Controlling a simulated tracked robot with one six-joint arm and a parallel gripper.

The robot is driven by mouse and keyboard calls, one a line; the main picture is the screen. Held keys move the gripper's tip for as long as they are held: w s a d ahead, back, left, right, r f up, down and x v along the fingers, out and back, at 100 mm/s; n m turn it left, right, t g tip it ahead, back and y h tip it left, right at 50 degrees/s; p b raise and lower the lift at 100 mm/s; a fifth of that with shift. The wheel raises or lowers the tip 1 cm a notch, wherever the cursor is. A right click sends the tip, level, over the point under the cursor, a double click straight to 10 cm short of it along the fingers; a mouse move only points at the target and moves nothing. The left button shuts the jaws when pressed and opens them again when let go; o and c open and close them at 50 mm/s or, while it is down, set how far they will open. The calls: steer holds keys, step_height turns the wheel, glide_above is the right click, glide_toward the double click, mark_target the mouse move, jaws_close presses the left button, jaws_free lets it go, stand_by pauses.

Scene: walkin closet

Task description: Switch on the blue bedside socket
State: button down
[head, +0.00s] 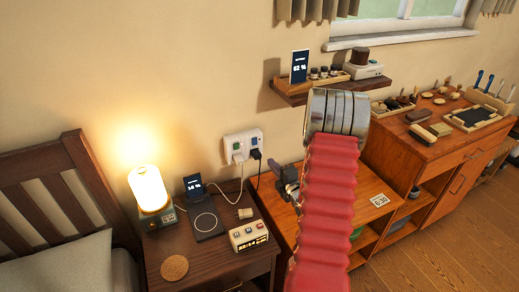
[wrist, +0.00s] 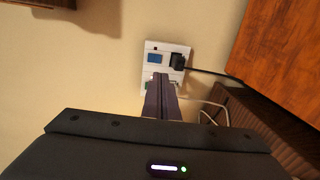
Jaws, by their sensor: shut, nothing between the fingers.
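A white double socket plate (head: 244,140) is on the wall above the nightstand. Its right half has a blue switch (head: 252,138) and a black plug (head: 256,154); its left half has a green switch (head: 236,146) and a white plug (head: 238,158). In the wrist view the plate (wrist: 171,49) appears turned, with the blue switch (wrist: 154,58) beside the black plug (wrist: 177,62). My gripper (wrist: 160,78) is shut and empty, its tips appearing just below the blue switch. They hide the plate's lower part; contact cannot be told. My arm partly hides the gripper in the head view.
The nightstand holds a lit lamp (head: 149,190), a charging pad (head: 205,222), a clock (head: 249,237) and a coaster (head: 174,268). An orange wooden cabinet (head: 345,187) stands right of it. A wall shelf (head: 294,90) hangs above. A white cable (head: 226,198) droops from the socket.

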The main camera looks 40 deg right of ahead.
mark_target(254, 144)
steer(key=x, duration=1.3)
steer(key=shift+w+d, duration=0.1)
steer(key=shift+w, duration=0.1)
steer(key=shift+w, duration=0.1)
steer(key=shift+w+a+f, duration=0.1)
steer(key=shift+a, duration=0.15)
steer(key=shift+d, duration=0.25)
steer(key=shift+s, duration=0.2)
steer(key=shift+s+a+f, duration=0.15)
steer(key=shift+s+a, duration=0.05)
steer(key=shift+s, duration=0.35)
steer(key=f+v, duration=0.2)
steer(key=v, duration=1)
steer(key=shift+s+f, duration=0.35)
steer(key=shift+f, duration=0.05)
